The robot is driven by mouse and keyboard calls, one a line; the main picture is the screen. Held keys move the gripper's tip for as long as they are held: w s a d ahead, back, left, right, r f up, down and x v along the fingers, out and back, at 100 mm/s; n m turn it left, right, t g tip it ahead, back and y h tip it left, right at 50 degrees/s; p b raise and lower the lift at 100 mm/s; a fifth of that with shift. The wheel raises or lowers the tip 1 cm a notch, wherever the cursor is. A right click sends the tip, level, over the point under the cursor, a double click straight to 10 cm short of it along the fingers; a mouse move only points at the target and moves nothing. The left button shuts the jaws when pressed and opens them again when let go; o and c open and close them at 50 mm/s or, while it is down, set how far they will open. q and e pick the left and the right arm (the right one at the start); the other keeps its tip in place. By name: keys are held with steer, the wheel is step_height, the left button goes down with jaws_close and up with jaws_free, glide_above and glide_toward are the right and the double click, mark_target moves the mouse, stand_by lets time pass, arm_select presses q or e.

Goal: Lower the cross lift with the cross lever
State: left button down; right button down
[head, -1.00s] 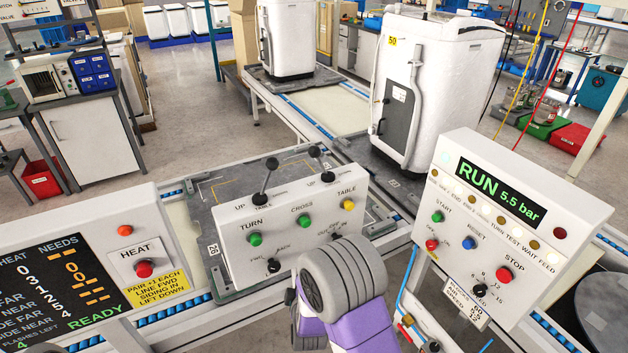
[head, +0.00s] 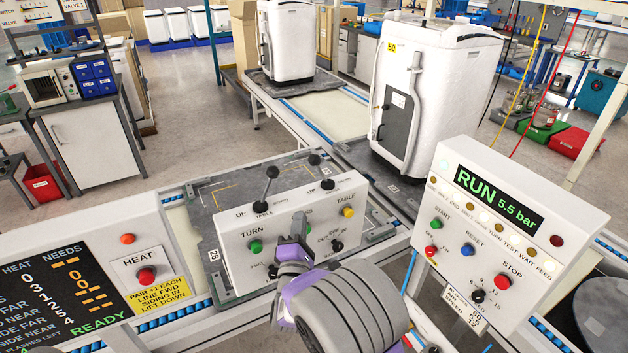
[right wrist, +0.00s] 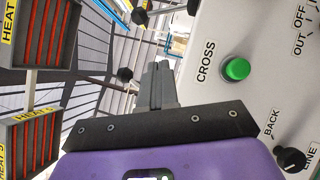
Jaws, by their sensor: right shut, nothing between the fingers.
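The white control box (head: 290,225) has two black-knobbed levers on top. The left lever (head: 268,184) has a tall stem; the right lever (head: 321,172) stands behind my gripper's line. I cannot read which one is the cross lever. My right gripper (head: 299,222) is shut and empty in front of the box face, hiding the CROSS label. In the right wrist view its closed fingers (right wrist: 160,75) are beside the green CROSS button (right wrist: 237,69). One black lever knob (right wrist: 125,73) shows left of the fingers, another (right wrist: 140,16) higher. My left gripper is not in view.
The RUN panel (head: 490,240) stands at the right, reading 5.5 bar. The HEAT panel (head: 150,262) stands at the left. A white appliance (head: 430,95) stands on the line behind, with another (head: 287,45) farther back. A black knob (right wrist: 292,158) sits below the CROSS button.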

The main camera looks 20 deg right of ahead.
steer(key=b+x, duration=0.1)
steer(key=x, duration=0.9)
steer(key=shift+f, duration=0.1)
steer(key=d, duration=0.1)
steer(key=d+r, duration=0.1)
steer(key=d, duration=0.1)
steer(key=shift+w+r+b, duration=0.2)
steer(key=shift+w+b, duration=0.2)
steer(key=shift+w+d+r, duration=0.15)
steer(key=shift+d, duration=0.15)
